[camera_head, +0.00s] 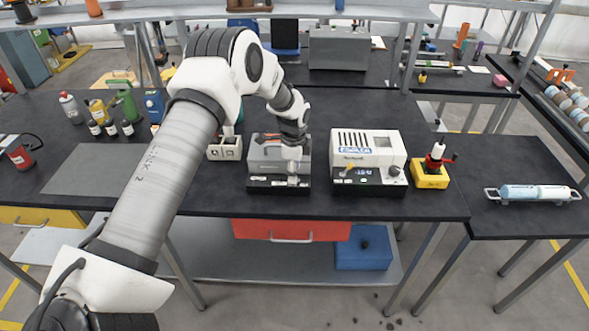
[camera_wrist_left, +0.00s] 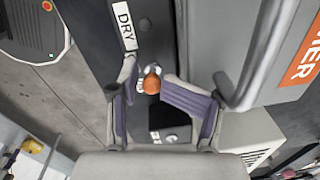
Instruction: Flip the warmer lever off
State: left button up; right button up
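The warmer is a grey box (camera_head: 259,158) on the dark bench, with a black front panel (camera_head: 262,184). In the left wrist view its grey body (camera_wrist_left: 292,60) carries an orange label ending in "MER". A lever with a round orange knob (camera_wrist_left: 152,84) stands on the dark panel near a "DRY" label. My left gripper (camera_head: 292,165) points down in front of the warmer and hides part of its front. In the left wrist view the purple-padded fingers (camera_wrist_left: 160,95) are apart, with the knob showing between the tips; contact cannot be told. My right gripper is not in view.
A white device (camera_head: 368,143) with a display and knob stands right of the warmer. A yellow-based red control (camera_head: 430,177) is farther right. A pale socket box (camera_head: 224,150) is close on the left, with several bottles beyond. A grey mat (camera_head: 85,172) lies flat at left.

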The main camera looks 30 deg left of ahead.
pick_arm(q)
jog(key=o, duration=0.3)
jog(key=shift+s+d+f, duration=0.15)
jog(key=shift+s+f, duration=0.1)
jog(key=shift+s, duration=0.3)
jog(key=c, duration=0.4)
jog(key=shift+f, duration=0.1)
jog(key=shift+c, duration=1)
jog(key=o, duration=0.3)
